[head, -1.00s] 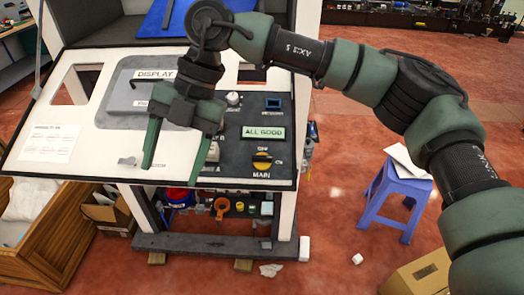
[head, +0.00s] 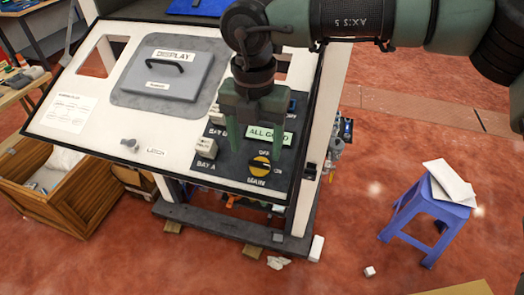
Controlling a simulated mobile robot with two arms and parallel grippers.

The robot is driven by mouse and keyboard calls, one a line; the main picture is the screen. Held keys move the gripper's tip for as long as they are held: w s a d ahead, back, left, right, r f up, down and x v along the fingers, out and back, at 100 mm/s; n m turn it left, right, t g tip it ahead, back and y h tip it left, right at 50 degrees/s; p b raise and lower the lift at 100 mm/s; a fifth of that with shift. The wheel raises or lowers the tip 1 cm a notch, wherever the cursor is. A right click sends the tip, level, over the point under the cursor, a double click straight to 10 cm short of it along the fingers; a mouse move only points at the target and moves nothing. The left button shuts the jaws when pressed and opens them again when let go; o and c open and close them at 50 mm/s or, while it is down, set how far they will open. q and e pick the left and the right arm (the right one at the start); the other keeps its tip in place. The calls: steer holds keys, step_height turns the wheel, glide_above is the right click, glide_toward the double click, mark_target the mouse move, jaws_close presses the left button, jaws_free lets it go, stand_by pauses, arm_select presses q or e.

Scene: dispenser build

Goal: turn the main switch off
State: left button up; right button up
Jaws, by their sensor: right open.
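The main switch (head: 261,166) is a round yellow knob with a dark handle on the black control panel, at the right front corner of the white console. Labels OFF, ON and MAIN surround it, and its handle appears to point toward ON. My right gripper (head: 255,151) is open, pointing down over the panel with its two green fingers spread. The right finger tip is close to the switch; I cannot tell whether it touches. The gripper partly covers the ALL GOOD display (head: 268,135). My left gripper is not in view.
A BAY A switch (head: 206,147) sits left of the gripper. A DISPLAY lid (head: 166,75) with a handle and a latch (head: 130,143) are further left. A blue stool (head: 430,212) stands on the floor at right; a wooden crate (head: 75,200) is at lower left.

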mark_target(259, 162)
step_height(259, 162, down, 3)
steer(key=shift+w+r+p, duration=0.1)
steer(key=shift+r+p, duration=0.1)
steer(key=shift+p, duration=0.3)
steer(key=shift+w+d+f, duration=0.2)
steer(key=shift+d+f, duration=0.15)
steer(key=shift+f, duration=0.2)
steer(key=shift+w+d+f, duration=0.15)
steer(key=shift+d+f, duration=0.15)
steer(key=shift+f, duration=0.25)
steer(key=shift+s+a, duration=0.2)
steer(key=shift+a, duration=0.1)
steer(key=shift+a+r, duration=0.1)
steer(key=shift+a, duration=0.05)
steer(key=shift+c, duration=0.9)
steer(key=c, duration=1.2)
